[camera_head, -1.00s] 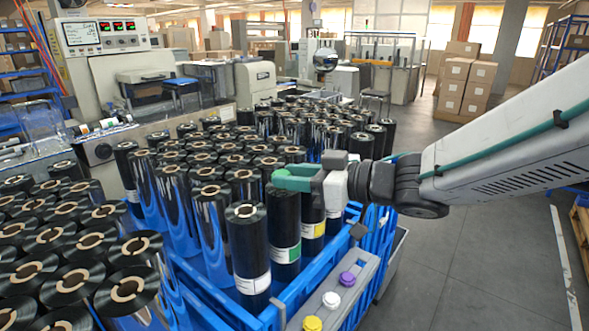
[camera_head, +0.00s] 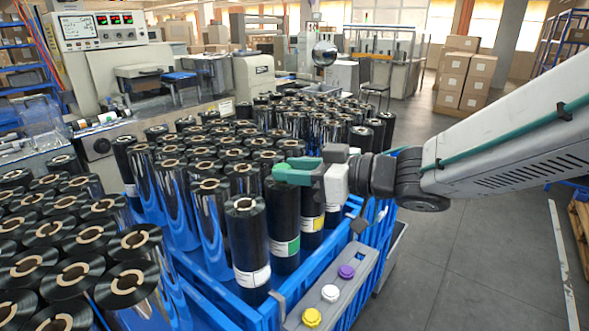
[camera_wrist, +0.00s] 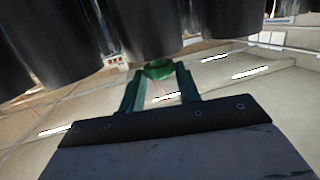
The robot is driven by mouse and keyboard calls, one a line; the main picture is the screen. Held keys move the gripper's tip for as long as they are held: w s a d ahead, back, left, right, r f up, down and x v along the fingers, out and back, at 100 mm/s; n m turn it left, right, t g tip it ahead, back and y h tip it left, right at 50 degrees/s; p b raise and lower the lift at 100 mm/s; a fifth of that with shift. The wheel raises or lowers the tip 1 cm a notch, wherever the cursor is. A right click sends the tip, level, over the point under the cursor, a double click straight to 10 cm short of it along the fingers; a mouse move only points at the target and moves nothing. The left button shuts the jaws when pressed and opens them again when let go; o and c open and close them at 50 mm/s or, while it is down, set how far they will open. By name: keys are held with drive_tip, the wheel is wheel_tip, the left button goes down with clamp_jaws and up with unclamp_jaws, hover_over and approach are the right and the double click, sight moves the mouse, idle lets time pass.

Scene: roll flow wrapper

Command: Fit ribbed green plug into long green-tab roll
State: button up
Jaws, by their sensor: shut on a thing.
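My gripper (camera_head: 284,173) is shut on the ribbed green plug (camera_wrist: 158,69), whose green end shows between the fingertips in the wrist view. In the head view the green fingers reach left over the top of the green-tab roll (camera_head: 281,218), a tall upright black roll with a green-and-white label (camera_head: 285,247). The fingers hide that roll's top and the plug there. In the wrist view the plug is at the end of a dark roll (camera_wrist: 150,28). I cannot tell how deep it sits.
The white-label roll (camera_head: 246,235) stands close left, the yellow-label roll (camera_head: 312,224) close right. Many black rolls crowd the blue crate (camera_head: 205,288). A grey rail (camera_head: 358,266) in front bears yellow (camera_head: 311,317), white (camera_head: 330,293) and purple (camera_head: 346,271) plugs. Floor at right is open.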

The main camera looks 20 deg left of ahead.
drive_tip(key=shift+r, duration=0.15)
idle(0.5)
drive_tip(key=shift+r, duration=0.65)
drive_tip(key=shift+r, duration=0.2)
idle(0.7)
drive_tip(key=shift+r, duration=0.4)
drive_tip(key=shift+r, duration=0.2)
idle(0.4)
drive_tip(key=o, duration=0.7)
drive_tip(key=shift+c, duration=0.2)
